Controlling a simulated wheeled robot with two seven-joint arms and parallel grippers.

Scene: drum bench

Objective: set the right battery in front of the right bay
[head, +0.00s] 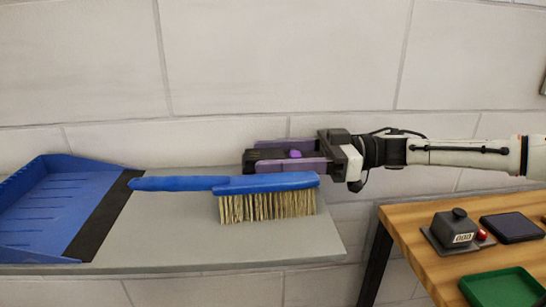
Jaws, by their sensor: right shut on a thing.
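My right gripper (252,160) reaches in from the right, its fingers pointing left, above the grey shelf and just behind the blue brush in the picture. It is shut on a small dark block with a bright purple mark (295,153), mostly hidden between the fingers. I cannot tell for certain that this block is the right battery. No bay can be made out in this view. My left gripper is not in view.
The blue brush (180,184) and a blue dustpan (50,205) are at the grey shelf (160,235).

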